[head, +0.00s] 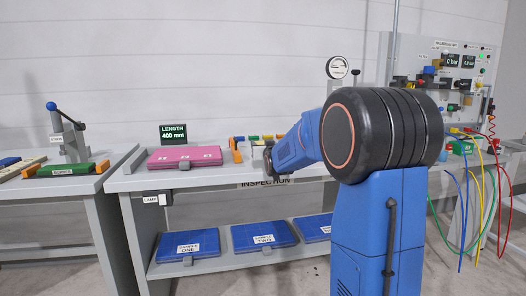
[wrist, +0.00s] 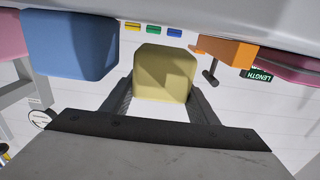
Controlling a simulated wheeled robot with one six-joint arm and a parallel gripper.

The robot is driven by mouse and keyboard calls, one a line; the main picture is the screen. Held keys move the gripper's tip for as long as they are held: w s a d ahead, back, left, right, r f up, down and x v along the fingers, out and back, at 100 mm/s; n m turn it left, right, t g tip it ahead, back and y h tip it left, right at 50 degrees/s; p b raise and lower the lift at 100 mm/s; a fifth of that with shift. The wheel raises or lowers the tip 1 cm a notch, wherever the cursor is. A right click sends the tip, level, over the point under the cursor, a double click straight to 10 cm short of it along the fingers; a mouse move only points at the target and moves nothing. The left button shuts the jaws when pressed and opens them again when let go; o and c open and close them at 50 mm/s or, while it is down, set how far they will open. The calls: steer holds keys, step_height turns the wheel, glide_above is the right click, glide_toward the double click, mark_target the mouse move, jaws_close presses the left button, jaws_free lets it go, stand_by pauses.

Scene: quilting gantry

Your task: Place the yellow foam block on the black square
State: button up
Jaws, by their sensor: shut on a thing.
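The yellow foam block (wrist: 165,72) is between the two fingers of my gripper (wrist: 162,92) in the wrist view, and the gripper is shut on it. In the head view the dark end of my arm is over the inspection bench, left of my blue arm link; the fingers and the yellow block cannot be made out there. I cannot make out the black square in either view.
The wrist view is upside down, with a blue block (wrist: 70,45) and an orange piece (wrist: 225,50) on either side of the held block. A pink case (head: 185,157) lies on the inspection bench by the length display (head: 173,133). Blue sample cases (head: 265,234) lie on the lower shelf.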

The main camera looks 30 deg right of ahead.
steer(key=shift+f, duration=1.2)
steer(key=shift+f, duration=0.1)
steer(key=o, duration=0.8)
steer(key=shift+s, duration=0.1)
steer(key=v, duration=1.1)
steer(key=shift+s, duration=0.35)
